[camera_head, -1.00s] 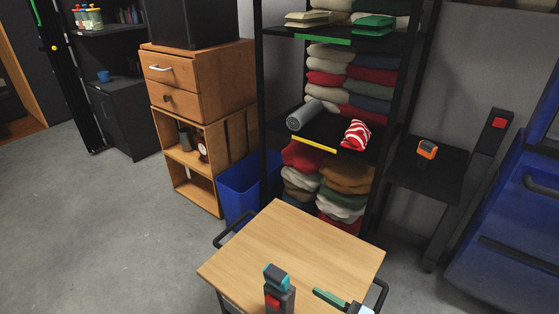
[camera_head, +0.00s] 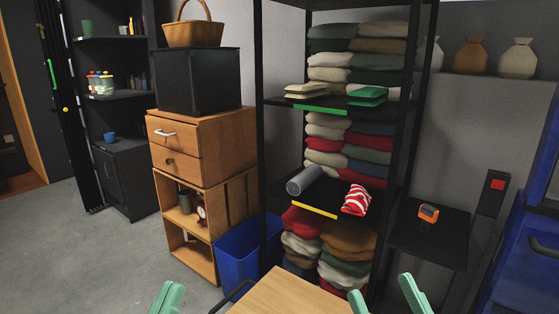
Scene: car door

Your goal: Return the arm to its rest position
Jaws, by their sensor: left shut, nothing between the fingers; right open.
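My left gripper (camera_head: 167,298) shows at the bottom left edge as pale green fingertips held together, with nothing between them. My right gripper (camera_head: 385,298) shows at the bottom, right of the middle, as two pale green fingers spread apart and empty. The rest of both arms is below the picture. The blue car door (camera_head: 537,245) is at the right edge, only partly in view, and both grippers are apart from it in the picture.
The wooden cart top (camera_head: 287,293) is at the bottom middle, partly cut off. Behind it stand a blue bin (camera_head: 238,262), a black shelf rack (camera_head: 305,203) with folded textiles, and a wooden cabinet (camera_head: 205,150). A small dark table (camera_head: 428,240) holds an orange device (camera_head: 428,213). Grey floor is open at the left.

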